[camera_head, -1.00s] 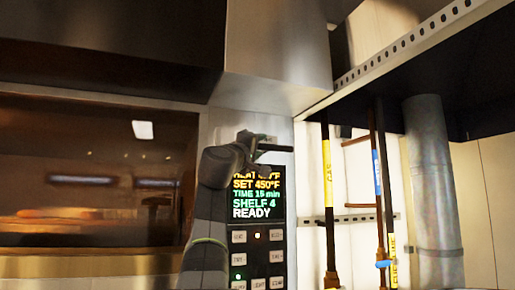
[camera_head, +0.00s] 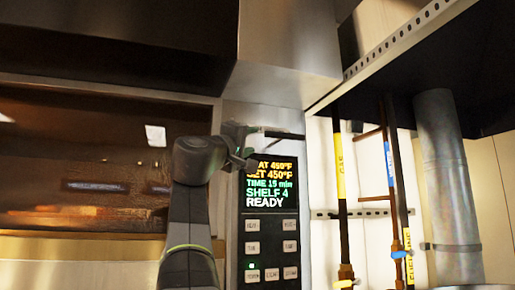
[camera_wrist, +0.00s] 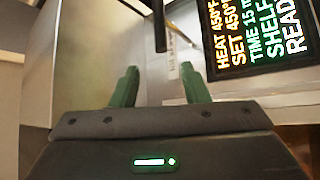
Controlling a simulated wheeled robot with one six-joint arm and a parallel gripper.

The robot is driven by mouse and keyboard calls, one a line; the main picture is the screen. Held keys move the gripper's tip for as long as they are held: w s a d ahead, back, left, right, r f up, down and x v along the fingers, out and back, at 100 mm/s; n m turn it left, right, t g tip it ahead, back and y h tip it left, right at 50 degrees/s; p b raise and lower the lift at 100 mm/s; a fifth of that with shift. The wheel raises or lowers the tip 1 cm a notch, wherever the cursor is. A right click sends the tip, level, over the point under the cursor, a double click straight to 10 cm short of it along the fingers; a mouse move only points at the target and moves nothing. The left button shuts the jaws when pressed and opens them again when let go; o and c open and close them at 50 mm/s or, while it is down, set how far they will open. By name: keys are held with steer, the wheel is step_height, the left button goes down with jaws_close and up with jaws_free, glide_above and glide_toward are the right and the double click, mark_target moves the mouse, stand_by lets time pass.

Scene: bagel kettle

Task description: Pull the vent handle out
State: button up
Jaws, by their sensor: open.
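The vent handle is a dark horizontal bar (camera_head: 284,135) just above the oven's display, pointing right in the head view. In the wrist view a dark rod (camera_wrist: 159,25), which looks like the same handle, hangs in from the top edge, in line with the space between my fingers. My gripper (camera_head: 243,149) is at the left end of the bar in the head view. In the wrist view its two green fingers (camera_wrist: 158,80) are spread apart with nothing between them. The rod's end lies beyond the fingertips. The handle's base is partly hidden by my gripper in the head view.
The control panel (camera_head: 270,222) with a lit display and buttons is right below the handle. An oven window (camera_head: 80,165) lies left, a metal hood (camera_head: 285,50) above. Gas pipes (camera_head: 340,200) and a grey duct (camera_head: 448,180) stand to the right.

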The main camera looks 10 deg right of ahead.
mark_target(268, 133)
steer(key=shift+s+a+f, duration=0.2)
steer(key=shift+s+a, duration=0.15)
steer(key=shift+s, duration=0.1)
steer(key=p+x, duration=0.7)
steer(key=x, duration=0.5)
steer(key=shift+w+d+r, duration=0.1)
steer(key=shift+r, duration=0.15)
steer(key=shift+p+x, duration=0.4)
steer(key=shift+x, duration=0.4)
steer(key=shift+w+f, duration=0.1)
steer(key=shift+f, duration=0.05)
